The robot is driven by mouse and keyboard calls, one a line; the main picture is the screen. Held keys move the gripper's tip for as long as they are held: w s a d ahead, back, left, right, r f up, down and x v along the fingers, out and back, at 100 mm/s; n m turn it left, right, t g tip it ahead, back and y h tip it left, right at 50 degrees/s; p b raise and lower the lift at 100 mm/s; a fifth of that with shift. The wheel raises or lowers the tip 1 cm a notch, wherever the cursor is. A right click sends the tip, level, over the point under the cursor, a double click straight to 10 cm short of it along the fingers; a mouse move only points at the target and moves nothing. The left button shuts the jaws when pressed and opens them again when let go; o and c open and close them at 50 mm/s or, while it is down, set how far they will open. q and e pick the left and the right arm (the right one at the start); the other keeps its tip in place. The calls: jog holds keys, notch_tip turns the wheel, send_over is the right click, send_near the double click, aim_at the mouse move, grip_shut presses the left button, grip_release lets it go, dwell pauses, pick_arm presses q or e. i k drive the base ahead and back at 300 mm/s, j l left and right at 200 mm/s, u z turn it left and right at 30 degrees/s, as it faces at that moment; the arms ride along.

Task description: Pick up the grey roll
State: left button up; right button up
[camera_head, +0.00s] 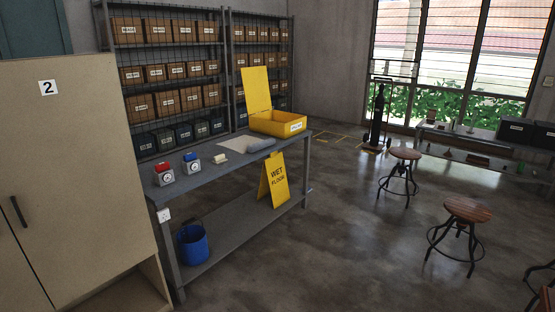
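A grey roll (261,145) lies on its side on the grey workbench (215,172), towards its far end. It is just in front of an open yellow box (279,123) and to the right of a flat beige sheet (236,145). A small pale block (220,158) lies to the left of the sheet. Neither of my grippers shows in the head view, so I cannot see how they stand.
Two dial devices, one red-topped (163,174) and one blue-topped (192,163), stand on the bench's near end. A blue bucket (193,246) and a yellow wet floor sign (274,181) are lower down. A cabinet (85,150) stands left. Floor right of the bench is open before stools (404,155).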

aim_at(261, 145)
jog(key=i+j+z, duration=0.1)
jog(key=i+z, duration=0.3)
jog(key=i, duration=1.15)
jog(key=i+z, duration=0.25)
jog(key=i, duration=0.55)
jog(key=i+j+z, duration=0.25)
jog(key=i, duration=0.5)
jog(key=i+u, duration=0.2)
jog(key=i, duration=0.3)
jog(key=i+l+u, duration=0.15)
jog(key=i, duration=0.3)
jog(key=i+l+u, duration=0.2)
jog(key=i, duration=0.25)
jog(key=i+u, duration=0.25)
jog(key=u, duration=0.25)
jog(key=i+l+u, duration=0.1)
jog(key=i+u, duration=0.15)
jog(key=u, duration=0.25)
jog(key=i+l+u, duration=0.15)
jog(key=u, duration=0.35)
jog(key=i+l, duration=0.05)
jog(key=i, duration=0.05)
